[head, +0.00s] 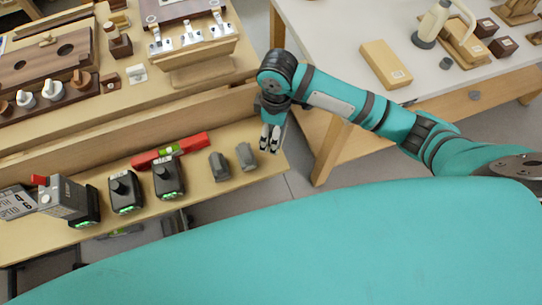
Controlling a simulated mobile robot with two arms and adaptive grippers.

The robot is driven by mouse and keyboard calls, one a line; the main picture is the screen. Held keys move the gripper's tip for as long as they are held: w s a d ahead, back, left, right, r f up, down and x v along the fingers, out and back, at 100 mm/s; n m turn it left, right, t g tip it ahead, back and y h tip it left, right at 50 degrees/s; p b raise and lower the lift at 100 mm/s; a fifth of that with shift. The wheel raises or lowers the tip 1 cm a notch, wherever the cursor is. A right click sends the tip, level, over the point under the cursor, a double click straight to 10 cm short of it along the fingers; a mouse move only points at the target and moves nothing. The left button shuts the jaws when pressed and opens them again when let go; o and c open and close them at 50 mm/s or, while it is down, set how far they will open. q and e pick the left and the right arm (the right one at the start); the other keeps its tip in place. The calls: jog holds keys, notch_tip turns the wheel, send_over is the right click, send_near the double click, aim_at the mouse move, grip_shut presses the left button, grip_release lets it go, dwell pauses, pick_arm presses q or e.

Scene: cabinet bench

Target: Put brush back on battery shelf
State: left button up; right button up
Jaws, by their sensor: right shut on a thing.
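The battery shelf (105,167) is the long light wooden ledge along the front of the cabinet bench, with black chargers (124,191) on it. My right gripper (269,140) hangs fingers down above the shelf's right end. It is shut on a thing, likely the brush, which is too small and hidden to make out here. Two dark grey blocks (246,155) lie on the shelf just left of the gripper and apart from it. My left gripper is out of view.
A red level (170,151) lies at the back of the shelf. A grey device with a red top (62,198) stands at its left. Wooden tool holders fill the bench above. A white table (340,35) with a wooden box (385,64) stands right.

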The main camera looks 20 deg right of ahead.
jog(key=shift+w+a+f+n+b, duration=0.2)
jog(key=shift+w+f+n+b, duration=0.15)
jog(key=shift+w+f+n, duration=0.2)
jog(key=shift+w+a+f+n+b, duration=0.15)
jog(key=shift+w+f+n+b, duration=0.25)
jog(key=shift+f+n, duration=0.15)
jog(key=shift+w+f, duration=0.1)
jog(key=shift+f, duration=0.25)
notch_tip(320, 180, down, 5)
jog(key=shift+f+b, duration=0.15)
jog(key=shift+b, duration=0.15)
jog(key=shift+f, duration=0.6)
notch_tip(320, 180, down, 3)
jog(key=shift+r, duration=0.1)
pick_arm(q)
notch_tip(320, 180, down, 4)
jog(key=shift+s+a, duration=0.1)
pick_arm(e)
jog(key=o, duration=0.8)
